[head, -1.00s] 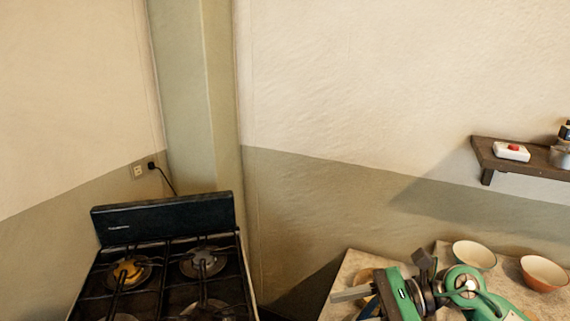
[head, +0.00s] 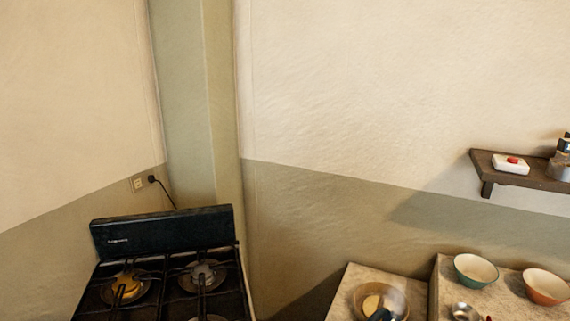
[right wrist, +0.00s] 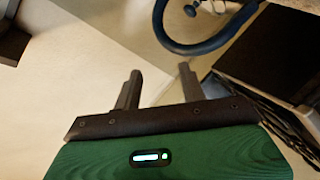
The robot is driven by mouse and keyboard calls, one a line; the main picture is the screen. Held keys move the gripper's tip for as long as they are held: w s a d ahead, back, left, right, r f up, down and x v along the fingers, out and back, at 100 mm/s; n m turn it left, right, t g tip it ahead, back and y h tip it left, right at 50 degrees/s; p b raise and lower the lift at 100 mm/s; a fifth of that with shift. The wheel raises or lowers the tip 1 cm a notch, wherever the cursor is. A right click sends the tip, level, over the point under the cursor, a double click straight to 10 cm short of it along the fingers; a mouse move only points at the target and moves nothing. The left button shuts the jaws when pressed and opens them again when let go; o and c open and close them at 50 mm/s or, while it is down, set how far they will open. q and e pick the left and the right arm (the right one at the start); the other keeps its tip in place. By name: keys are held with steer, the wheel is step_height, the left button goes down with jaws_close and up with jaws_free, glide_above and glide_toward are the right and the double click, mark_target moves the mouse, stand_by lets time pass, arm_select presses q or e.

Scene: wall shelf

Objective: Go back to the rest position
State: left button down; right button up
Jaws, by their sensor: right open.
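My right gripper (right wrist: 160,84) shows in the right wrist view, with its two dark fingers apart and nothing between them. The green body of the gripper (right wrist: 180,155) fills the bottom of that view. Neither gripper shows in the head view. My left gripper is in no frame.
The black stove (head: 165,225) stands at the left. On the counter are a round pan (head: 372,301), a teal bowl (head: 476,270) and an orange bowl (head: 545,286). A wall shelf (head: 530,178) holds a white box with a red button (head: 511,163). A dark curved bar (right wrist: 207,46) is beyond my right fingers.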

steer(key=s+f+m+g, duration=0.4)
steer(key=s+f+g, duration=0.25)
steer(key=s, duration=0.35)
steer(key=s+f+m+g, duration=0.45)
steer(key=s+f, duration=0.35)
steer(key=s, duration=0.2)
step_height(320, 180, down, 30)
steer(key=s+f+g, duration=0.1)
steer(key=g, duration=0.1)
steer(key=s+d+f+g, duration=0.1)
steer(key=s+d+f, duration=0.2)
steer(key=s+f, duration=1.6)
steer(key=shift+s+f+n, duration=0.25)
steer(key=shift+f+n, duration=0.1)
steer(key=shift+f, duration=0.3)
